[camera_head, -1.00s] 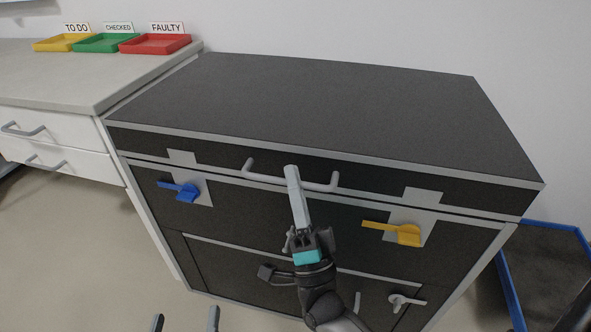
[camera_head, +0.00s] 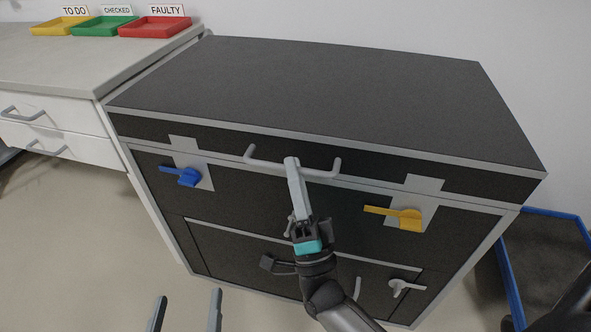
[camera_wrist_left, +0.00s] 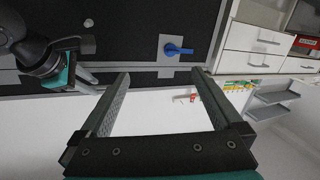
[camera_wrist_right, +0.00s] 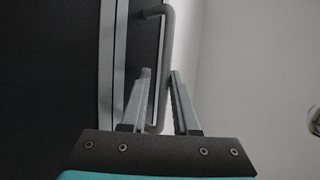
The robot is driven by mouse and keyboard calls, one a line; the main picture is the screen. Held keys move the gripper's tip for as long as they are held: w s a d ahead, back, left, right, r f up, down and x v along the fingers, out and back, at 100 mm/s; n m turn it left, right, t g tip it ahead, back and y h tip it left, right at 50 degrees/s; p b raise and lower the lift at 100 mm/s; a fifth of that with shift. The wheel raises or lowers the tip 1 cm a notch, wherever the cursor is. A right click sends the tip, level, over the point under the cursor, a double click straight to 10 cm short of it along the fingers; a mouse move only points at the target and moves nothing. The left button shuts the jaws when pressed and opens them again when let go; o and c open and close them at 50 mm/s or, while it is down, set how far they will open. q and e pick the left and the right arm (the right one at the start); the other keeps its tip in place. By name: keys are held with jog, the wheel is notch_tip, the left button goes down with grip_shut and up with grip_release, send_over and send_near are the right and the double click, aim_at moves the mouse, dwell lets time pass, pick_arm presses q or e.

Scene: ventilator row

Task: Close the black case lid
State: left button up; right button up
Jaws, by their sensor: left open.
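The black case (camera_head: 290,225) fills the middle of the head view. Its lid (camera_head: 330,95) lies flat over the body, with a thin dark seam along the front; I cannot tell whether it is fully seated. A grey handle (camera_head: 325,172) is on the lid's front edge. It runs between the fingers of my right gripper (camera_head: 292,165) in the right wrist view (camera_wrist_right: 165,60), where they are close together around it. A blue latch (camera_head: 182,176) and a yellow latch (camera_head: 398,217) sit sideways below the seam. My left gripper (camera_head: 188,294) is open and empty, low in front of the case.
A white counter (camera_head: 60,62) at left carries yellow (camera_head: 62,28), green (camera_head: 100,27) and red (camera_head: 154,28) trays. A blue-edged dark bin (camera_head: 545,250) stands on the floor right of the case. Open floor (camera_head: 90,250) lies at front left.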

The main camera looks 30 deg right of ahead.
jog(key=shift+r+h, duration=0.15)
jog(key=shift+h, duration=0.15)
pick_arm(q)
jog(key=shift+w+a+f+g+p, duration=0.35)
jog(key=shift+f+g+p, duration=0.05)
jog(key=shift+g, duration=0.4)
pick_arm(e)
jog(key=v, duration=1.5)
pick_arm(q)
jog(key=shift+f, duration=0.1)
pick_arm(e)
jog(key=shift+s, duration=0.1)
